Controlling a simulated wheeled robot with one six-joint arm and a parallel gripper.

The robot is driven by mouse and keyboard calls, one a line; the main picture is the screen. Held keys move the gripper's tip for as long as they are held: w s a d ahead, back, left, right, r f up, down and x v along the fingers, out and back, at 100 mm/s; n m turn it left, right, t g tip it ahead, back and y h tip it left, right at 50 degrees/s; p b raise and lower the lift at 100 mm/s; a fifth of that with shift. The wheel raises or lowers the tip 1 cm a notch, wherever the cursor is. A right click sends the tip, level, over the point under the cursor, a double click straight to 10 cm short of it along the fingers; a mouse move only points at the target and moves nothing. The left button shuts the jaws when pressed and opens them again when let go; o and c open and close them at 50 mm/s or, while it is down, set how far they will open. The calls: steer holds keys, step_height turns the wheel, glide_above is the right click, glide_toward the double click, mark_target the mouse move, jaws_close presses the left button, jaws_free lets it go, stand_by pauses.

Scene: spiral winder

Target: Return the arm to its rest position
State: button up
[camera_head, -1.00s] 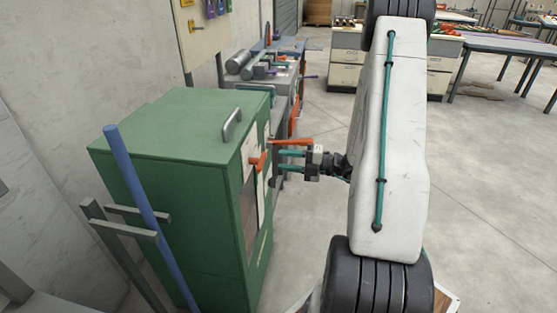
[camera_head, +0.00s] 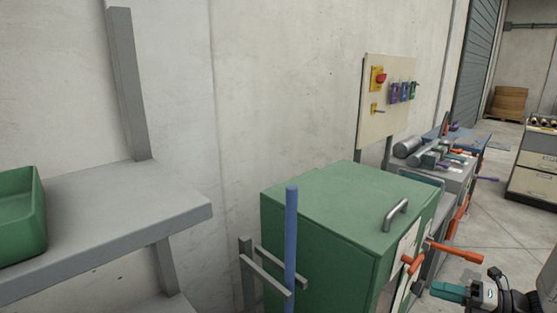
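My gripper (camera_head: 466,292) shows at the lower right, with teal fingers pointing left toward the front of the green cabinet (camera_head: 330,208). It is close to the orange handles (camera_head: 455,252) on the cabinet's front, below them in the picture. Whether it touches anything there, I cannot tell. The finger gap is too small and overlapped to read. Most of my arm is cut off by the right edge.
A grey shelf (camera_head: 120,215) with a green bin (camera_head: 22,215) stands at the left. A blue rod (camera_head: 291,235) stands upright by the cabinet in a grey rack (camera_head: 262,268). A control panel (camera_head: 390,100) and a workbench (camera_head: 455,175) are behind. Open floor lies at the right.

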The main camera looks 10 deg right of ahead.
steer(key=s+a+r+m+g+h, duration=0.4)
steer(key=s+a+r+m, duration=0.5)
steer(key=m, duration=0.8)
steer(key=s+a+r+m+g+h, duration=0.4)
steer(key=s+a+r+m+h, duration=0.5)
steer(key=m, duration=0.8)
step_height(320, 180, up, 4)
steer(key=shift+s+a+f+g, duration=0.15)
steer(key=shift+s+a+g, duration=0.2)
steer(key=shift+a+g, duration=0.05)
